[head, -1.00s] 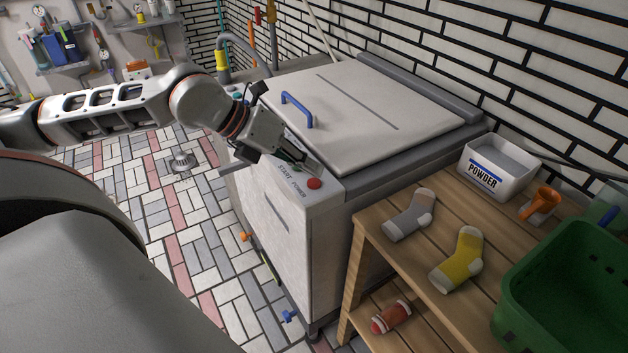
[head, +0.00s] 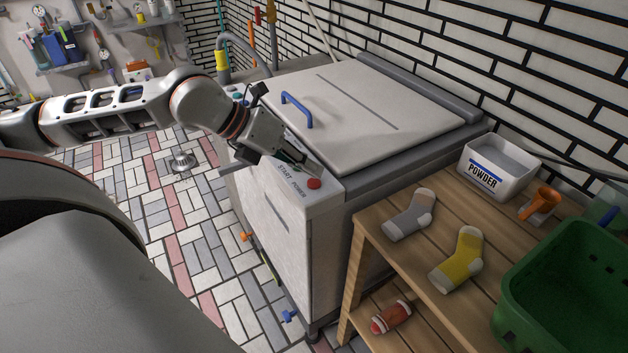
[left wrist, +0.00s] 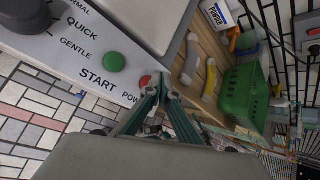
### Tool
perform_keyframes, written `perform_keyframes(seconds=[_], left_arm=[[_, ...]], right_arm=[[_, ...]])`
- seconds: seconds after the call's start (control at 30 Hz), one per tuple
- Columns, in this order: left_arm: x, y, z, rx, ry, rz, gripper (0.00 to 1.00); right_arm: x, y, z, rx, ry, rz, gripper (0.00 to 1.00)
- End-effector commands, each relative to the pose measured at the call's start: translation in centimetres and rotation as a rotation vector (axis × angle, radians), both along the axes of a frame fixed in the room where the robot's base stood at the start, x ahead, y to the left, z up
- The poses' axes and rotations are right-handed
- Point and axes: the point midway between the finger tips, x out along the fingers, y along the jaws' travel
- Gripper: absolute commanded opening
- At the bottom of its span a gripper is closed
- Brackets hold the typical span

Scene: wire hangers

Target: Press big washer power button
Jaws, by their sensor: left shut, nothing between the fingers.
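The big white washer (head: 277,218) stands in the middle of the head view. Its red power button (head: 314,184) is at the front right end of the control panel, by the word POWER. In the left wrist view the red button (left wrist: 145,81) is partly hidden by a finger. My left gripper (head: 314,171) is shut and empty, its tips close beside the red button in the picture. In the left wrist view the shut fingertips (left wrist: 162,90) lie just right of the button. I cannot tell whether they touch it. My right gripper is not in view.
The green start button (left wrist: 114,62) and a dark dial (left wrist: 25,14) are on the same panel. The blue lid handle (head: 298,108) rises near the gripper. A wooden table (head: 395,262) at right holds socks, a powder box (head: 497,166) and a green basket (head: 560,295).

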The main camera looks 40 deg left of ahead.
Motion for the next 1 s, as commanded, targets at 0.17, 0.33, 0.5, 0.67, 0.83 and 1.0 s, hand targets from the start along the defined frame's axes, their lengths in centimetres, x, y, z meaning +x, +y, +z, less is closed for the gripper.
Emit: perform_keyframes(seconds=[0.17, 0.33, 0.5, 0.67, 0.83, 1.0], left_arm=[[-0.03, 0.00, -0.56, 0.000, 0.001, 0.000, 0.00], [-0.01, 0.00, -0.55, 0.000, 0.001, -0.001, 0.00], [0.00, 0.00, -0.57, -0.001, 0.000, 0.001, 0.00], [-0.01, 0.00, -0.69, 0.000, 0.001, 0.000, 0.00], [-0.01, 0.00, -0.89, 0.000, 0.001, 0.000, 0.00], [-0.01, 0.01, -1.07, 0.000, 0.001, 0.000, 0.00]], right_arm=[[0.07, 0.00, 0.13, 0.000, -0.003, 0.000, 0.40], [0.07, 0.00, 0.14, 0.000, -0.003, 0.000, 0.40], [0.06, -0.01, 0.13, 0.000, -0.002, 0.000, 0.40], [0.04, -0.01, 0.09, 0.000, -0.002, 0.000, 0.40], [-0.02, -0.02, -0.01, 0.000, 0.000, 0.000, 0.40], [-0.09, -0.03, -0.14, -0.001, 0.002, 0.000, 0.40]])
